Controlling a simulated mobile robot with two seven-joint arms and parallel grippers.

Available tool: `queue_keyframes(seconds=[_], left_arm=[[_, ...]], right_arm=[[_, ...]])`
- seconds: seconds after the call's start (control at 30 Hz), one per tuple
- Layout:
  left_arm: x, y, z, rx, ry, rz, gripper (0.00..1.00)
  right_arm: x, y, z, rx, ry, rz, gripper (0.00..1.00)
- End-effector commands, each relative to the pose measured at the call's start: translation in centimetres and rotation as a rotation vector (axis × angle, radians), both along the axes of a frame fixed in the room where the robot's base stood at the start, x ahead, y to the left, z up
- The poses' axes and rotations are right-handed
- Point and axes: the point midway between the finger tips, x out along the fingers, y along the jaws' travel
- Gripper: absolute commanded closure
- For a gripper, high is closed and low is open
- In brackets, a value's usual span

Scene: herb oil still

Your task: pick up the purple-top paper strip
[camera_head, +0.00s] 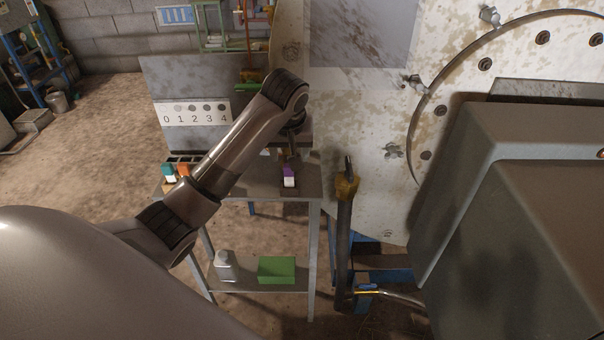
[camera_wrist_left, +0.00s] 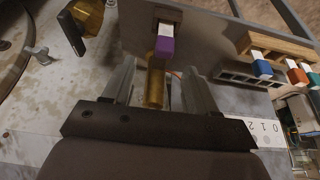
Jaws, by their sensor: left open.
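The purple-top paper strip (camera_head: 289,175) has a purple upper part and a white lower part. It stands in a small holder near the right end of the grey bench. In the left wrist view the purple-top strip (camera_wrist_left: 165,46) lies ahead of the fingertips, roughly in line with the gap. My left gripper (camera_wrist_left: 160,68) is open, with nothing visibly held between its fingers. My right gripper is not in view.
A brass cylinder (camera_wrist_left: 154,84) shows between the fingers in the wrist view. A number card (camera_head: 194,113) is behind the bench. A dark pipe (camera_head: 343,235) with brass fitting rises right of the bench.

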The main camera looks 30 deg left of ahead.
Motion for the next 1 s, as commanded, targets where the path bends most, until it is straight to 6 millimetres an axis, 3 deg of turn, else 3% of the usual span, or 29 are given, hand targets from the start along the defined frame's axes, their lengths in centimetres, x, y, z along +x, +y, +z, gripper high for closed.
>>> queue_keyframes(seconds=[0.5,0.83,0.87,1.0], left_arm=[[1.5,1.5,-5.9,0.001,0.004,0.002,0.43],[1.8,1.6,-6.5,0.001,0.002,0.001,0.43],[1.8,1.6,-6.5,0.000,0.001,0.000,0.49],[1.8,1.6,-6.5,0.000,0.001,0.001,0.95]], right_arm=[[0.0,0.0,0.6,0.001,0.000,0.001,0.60],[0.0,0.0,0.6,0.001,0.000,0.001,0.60],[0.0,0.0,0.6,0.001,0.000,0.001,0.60],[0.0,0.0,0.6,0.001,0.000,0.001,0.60]])
